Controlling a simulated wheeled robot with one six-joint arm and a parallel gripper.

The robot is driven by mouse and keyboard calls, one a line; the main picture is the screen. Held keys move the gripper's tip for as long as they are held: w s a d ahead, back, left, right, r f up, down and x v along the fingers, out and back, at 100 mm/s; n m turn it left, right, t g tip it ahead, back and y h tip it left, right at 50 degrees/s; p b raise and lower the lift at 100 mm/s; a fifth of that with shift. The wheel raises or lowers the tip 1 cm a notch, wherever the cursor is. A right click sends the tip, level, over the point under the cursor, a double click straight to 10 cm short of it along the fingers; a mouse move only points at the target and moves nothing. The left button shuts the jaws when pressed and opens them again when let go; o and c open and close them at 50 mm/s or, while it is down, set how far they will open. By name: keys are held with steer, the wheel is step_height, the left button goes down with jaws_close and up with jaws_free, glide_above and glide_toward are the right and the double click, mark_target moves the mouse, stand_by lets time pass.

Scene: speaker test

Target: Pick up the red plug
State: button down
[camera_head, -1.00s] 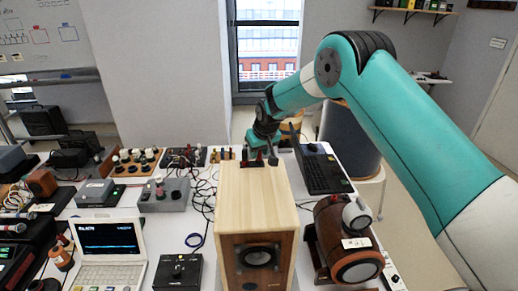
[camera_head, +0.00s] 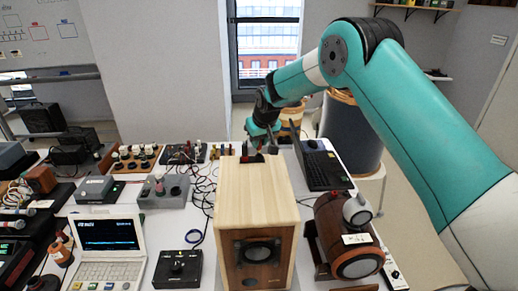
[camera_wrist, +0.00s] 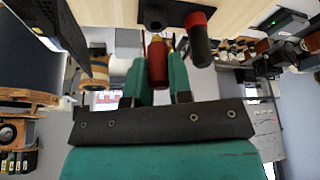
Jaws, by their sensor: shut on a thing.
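The red plug (camera_wrist: 157,64) sits between the two teal fingers of my gripper (camera_wrist: 160,82) in the wrist view. My gripper is shut on it. Its narrow end points toward the black terminal plate (camera_wrist: 176,12) on the wooden speaker box, and a gap seems to show between them. A dark plug with a red collar (camera_wrist: 199,42) stays at the plate, right of my fingers. In the head view my gripper (camera_head: 262,138) is just behind the light wooden speaker box (camera_head: 255,195); the red plug is too small to tell there.
A laptop (camera_head: 322,165) stands right of my gripper, and a wooden cylinder device (camera_head: 345,235) is right of the speaker. Cables (camera_head: 203,180) lie left of the speaker. A white computer (camera_head: 108,240) and a black knob box (camera_head: 178,268) are at front left.

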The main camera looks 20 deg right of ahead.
step_height(320, 180, up, 18)
steer(key=b, duration=0.5)
step_height(320, 180, up, 4)
steer(key=p, duration=0.4)
steer(key=shift+f, duration=0.15)
steer(key=shift+s, duration=0.1)
